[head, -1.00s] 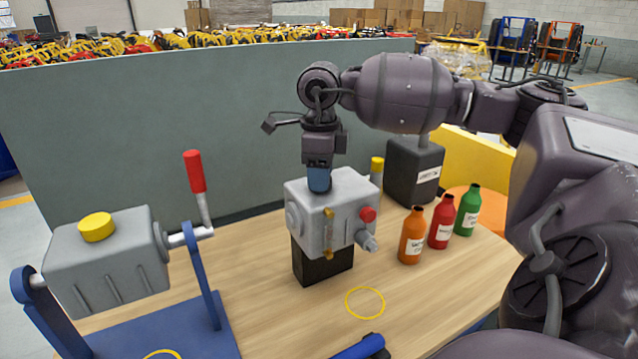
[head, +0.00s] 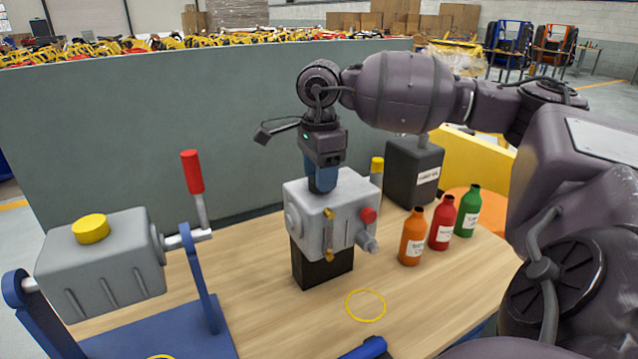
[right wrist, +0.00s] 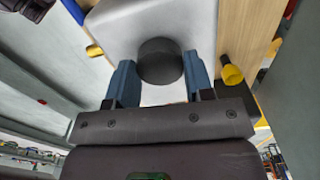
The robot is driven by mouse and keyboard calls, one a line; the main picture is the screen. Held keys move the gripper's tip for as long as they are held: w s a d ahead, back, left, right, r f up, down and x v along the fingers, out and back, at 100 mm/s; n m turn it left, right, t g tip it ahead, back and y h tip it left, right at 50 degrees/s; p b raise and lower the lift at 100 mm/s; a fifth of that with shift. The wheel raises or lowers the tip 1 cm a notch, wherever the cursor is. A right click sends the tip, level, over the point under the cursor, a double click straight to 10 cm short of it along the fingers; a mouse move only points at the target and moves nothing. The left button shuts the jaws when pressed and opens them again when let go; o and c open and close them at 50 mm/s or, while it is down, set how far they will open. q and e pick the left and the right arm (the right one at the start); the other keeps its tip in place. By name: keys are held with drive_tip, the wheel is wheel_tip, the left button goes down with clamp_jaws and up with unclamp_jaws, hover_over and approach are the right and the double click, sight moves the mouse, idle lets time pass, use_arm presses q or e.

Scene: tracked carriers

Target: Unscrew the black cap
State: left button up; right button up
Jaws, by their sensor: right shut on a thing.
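The black cap (right wrist: 160,54) is a short dark cylinder on top of the grey housing (head: 316,218). In the head view my fingers hide the cap. The housing stands on a black block (head: 322,268) on the wooden table. My right gripper (head: 321,186) points straight down over the housing top. In the right wrist view its two blue fingers are on either side of the cap, and it is shut on it. My left gripper is not in view.
On the left, a grey box (head: 100,275) with a yellow cap and a red-handled lever sits in a blue stand. Orange (head: 412,238), red (head: 442,225) and green (head: 467,212) bottles stand on the right. A yellow ring (head: 366,305) lies on the clear table in front.

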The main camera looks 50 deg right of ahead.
drive_tip(key=n, duration=0.6)
drive_tip(key=shift+b, duration=0.35)
drive_tip(key=o, duration=0.8)
drive_tip(key=shift+o, duration=0.2)
